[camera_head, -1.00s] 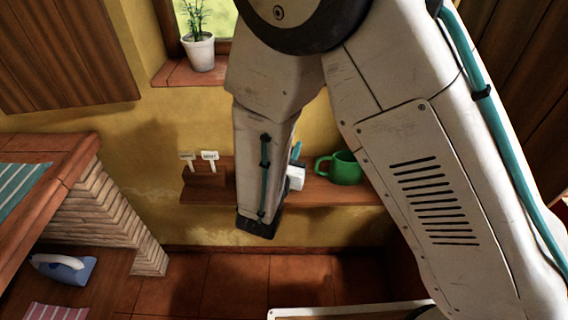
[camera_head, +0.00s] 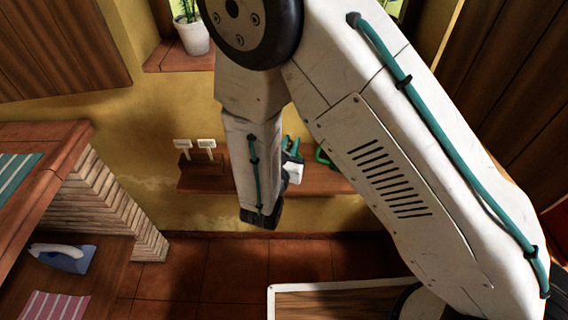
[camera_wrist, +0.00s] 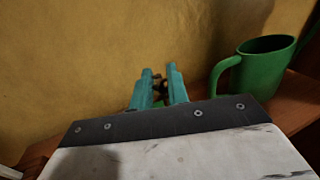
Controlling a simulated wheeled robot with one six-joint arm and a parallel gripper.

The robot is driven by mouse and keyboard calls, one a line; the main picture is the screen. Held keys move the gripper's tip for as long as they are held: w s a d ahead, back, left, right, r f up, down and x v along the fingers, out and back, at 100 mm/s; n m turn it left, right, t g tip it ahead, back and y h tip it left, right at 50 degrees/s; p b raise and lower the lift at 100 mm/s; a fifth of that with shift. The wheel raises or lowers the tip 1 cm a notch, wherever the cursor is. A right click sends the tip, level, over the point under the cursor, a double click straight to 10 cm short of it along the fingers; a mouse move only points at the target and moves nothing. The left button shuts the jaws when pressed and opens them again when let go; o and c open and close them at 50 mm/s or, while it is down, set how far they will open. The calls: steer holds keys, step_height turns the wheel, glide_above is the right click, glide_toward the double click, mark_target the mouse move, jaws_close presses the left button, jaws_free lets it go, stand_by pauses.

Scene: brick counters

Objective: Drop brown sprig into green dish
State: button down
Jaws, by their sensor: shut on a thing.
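My gripper (camera_wrist: 161,78) shows as two teal fingers in the wrist view. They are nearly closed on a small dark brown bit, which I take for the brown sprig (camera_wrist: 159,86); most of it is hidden. A bit of green shows low between the fingers, too small to name. In the head view my gripper (camera_head: 291,146) is over the wall shelf. In the head view my arm hides most of this green vessel (camera_head: 321,155).
The wooden shelf (camera_head: 330,183) runs along the yellow wall. Two small white tags (camera_head: 206,144) stand on its left part. A potted plant (camera_head: 192,36) sits on the sill above. A brick counter (camera_head: 62,135) and a blue iron (camera_head: 65,257) are at left.

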steer(key=c, duration=1.3)
jaws_free()
steer(key=shift+s, duration=0.1)
steer(key=v, duration=0.7)
steer(key=shift+s+a, duration=0.15)
steer(key=shift+s, duration=0.15)
